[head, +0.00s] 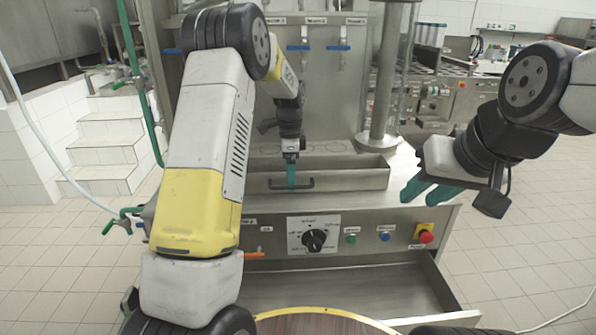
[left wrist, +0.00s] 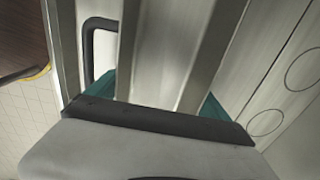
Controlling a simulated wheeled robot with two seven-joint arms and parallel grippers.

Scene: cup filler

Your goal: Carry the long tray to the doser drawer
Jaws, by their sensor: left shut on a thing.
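The long tray (head: 350,180) is a narrow grey metal trough with a dark handle (head: 308,184) on its front wall. It rests on the steel counter above the control panel. A metal drawer (head: 330,292) below the panel stands open. My right gripper (head: 417,194), with teal fingers apart, is empty right of the tray.
The control panel has a black dial (head: 314,240), and a red emergency button (head: 426,236) sits at its right. A vertical metal column (head: 381,90) stands behind the tray's right end. A round wooden surface (head: 310,323) lies at the bottom. Tiled floor is free at the right.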

